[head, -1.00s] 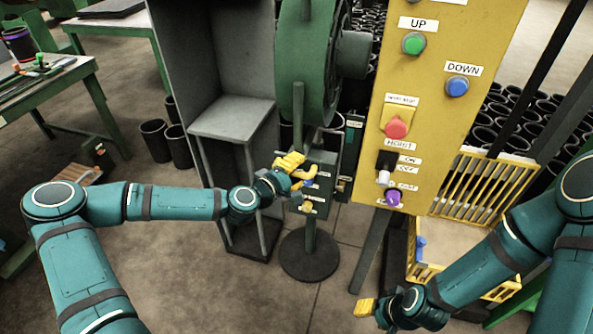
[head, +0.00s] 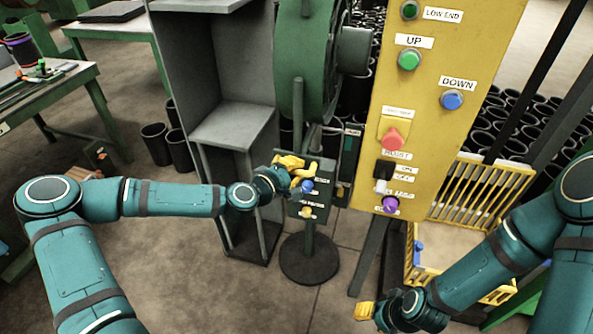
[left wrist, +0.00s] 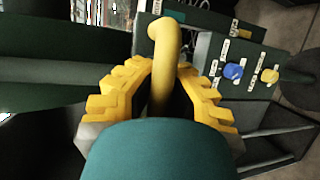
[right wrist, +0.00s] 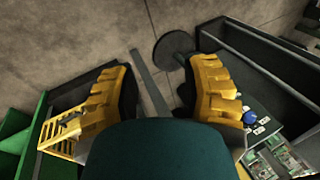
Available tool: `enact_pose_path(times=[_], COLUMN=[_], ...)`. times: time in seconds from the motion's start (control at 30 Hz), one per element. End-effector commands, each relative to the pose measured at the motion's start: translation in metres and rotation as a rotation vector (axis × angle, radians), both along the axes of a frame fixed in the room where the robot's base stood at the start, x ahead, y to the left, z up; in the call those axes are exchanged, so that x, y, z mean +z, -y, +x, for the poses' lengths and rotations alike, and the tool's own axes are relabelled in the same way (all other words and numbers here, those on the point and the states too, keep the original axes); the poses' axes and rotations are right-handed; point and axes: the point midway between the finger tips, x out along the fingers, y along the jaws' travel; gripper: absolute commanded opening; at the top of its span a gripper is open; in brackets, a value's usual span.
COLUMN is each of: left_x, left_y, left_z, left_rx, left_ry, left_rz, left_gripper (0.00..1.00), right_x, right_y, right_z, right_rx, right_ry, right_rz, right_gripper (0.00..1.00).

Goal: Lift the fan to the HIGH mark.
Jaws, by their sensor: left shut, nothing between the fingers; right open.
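The fan (head: 308,60) is a large green round housing, its top cut off in the head view. It is above a pole on a round dark base (head: 309,258). A control box (head: 318,190) at the pole carries a blue knob (head: 307,186) and a yellow knob (head: 306,212). My left gripper (head: 301,171) is at this box. In the left wrist view its fingers (left wrist: 164,72) are beside a curved yellow handle (left wrist: 165,38); I cannot tell whether they touch it. It is shut on nothing. My right gripper (head: 364,311) is low, open and empty, also in its wrist view (right wrist: 160,78). I cannot read a HIGH mark.
A yellow panel (head: 440,130) at the right has a green UP button (head: 410,60), blue DOWN button (head: 453,99), red button (head: 392,138), hoist switch (head: 383,170) and purple button (head: 390,204). A grey shelf (head: 235,130) stands left of the fan. A yellow crate (head: 480,190) stands right.

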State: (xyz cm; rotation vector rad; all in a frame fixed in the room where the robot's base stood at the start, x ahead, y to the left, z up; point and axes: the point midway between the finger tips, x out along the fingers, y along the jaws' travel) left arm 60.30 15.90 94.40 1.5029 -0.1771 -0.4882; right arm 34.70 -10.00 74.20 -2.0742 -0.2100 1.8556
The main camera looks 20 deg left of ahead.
Motion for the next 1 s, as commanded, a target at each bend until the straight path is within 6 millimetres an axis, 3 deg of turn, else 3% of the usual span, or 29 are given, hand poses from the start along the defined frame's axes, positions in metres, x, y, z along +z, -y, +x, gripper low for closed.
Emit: enact_pose_path(times=[0.03,0.5,0.73,1.0], left_x=[0.026,0.156,0.195,0.212], left_y=[0.0,0.0,0.0,0.0], left_z=[0.001,0.001,0.001,0.001], left_rx=[-0.001,0.003,0.001,0.002], left_ry=[0.008,0.008,0.007,0.006], left_rz=[0.004,0.002,0.001,0.001], left_gripper=[0.0,0.0,0.0,0.0], right_x=[0.018,0.106,0.135,0.146], right_y=[0.0,0.004,0.006,0.006], right_z=[-0.002,0.021,0.019,0.018], right_rx=[0.001,-0.039,-0.037,-0.036], right_ry=[-0.004,0.046,0.046,0.045], right_rz=[0.0,-0.009,-0.002,0.001], right_gripper=[0.47,0.47,0.47,0.47])
